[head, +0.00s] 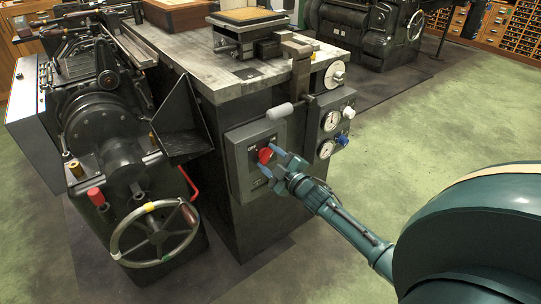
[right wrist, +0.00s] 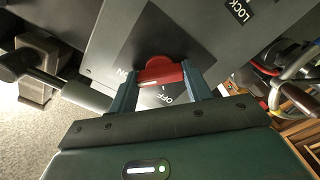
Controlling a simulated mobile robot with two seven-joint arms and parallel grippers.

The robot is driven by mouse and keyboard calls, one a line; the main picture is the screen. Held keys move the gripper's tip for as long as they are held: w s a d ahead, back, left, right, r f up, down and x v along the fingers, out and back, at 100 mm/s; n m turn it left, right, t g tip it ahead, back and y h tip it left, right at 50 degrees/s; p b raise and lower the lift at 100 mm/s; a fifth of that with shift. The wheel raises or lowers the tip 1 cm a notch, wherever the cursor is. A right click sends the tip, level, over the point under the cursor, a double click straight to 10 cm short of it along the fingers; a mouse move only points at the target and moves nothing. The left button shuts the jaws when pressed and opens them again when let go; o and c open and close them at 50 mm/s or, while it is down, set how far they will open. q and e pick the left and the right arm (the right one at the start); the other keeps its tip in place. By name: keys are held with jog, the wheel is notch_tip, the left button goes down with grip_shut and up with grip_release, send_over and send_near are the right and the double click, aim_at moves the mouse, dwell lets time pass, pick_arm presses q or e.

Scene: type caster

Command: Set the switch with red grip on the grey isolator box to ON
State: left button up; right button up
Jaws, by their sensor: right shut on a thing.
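The grey isolator box (head: 252,160) is fixed to the side of a dark machine cabinet. Its switch with red grip (head: 265,155) sits on a dark plate on the front face. In the right wrist view the red grip (right wrist: 160,72) lies between my two fingers, with "ON" lettering to its left and "OFF" lettering below it. My right gripper (head: 270,162) is shut on the red grip; it also fills the lower right wrist view (right wrist: 162,90). The switch's exact angle is partly hidden by the fingers. My left gripper is not in view.
Gauges with a blue knob (head: 344,140) are mounted right of the box. A handwheel (head: 155,232) and a red-capped part (head: 96,196) stand at left. Green floor (head: 400,130) is open at right.

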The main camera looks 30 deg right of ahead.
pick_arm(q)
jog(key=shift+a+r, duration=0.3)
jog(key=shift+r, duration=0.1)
pick_arm(e)
jog(key=shift+m, duration=0.6)
jog(key=o, duration=1)
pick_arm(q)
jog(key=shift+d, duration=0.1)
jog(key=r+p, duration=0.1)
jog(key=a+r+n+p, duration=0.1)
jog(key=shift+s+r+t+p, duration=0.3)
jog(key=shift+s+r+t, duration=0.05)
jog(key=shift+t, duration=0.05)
pick_arm(e)
jog(key=s, duration=0.8)
jog(key=s+d, duration=0.1)
jog(key=s, duration=0.4)
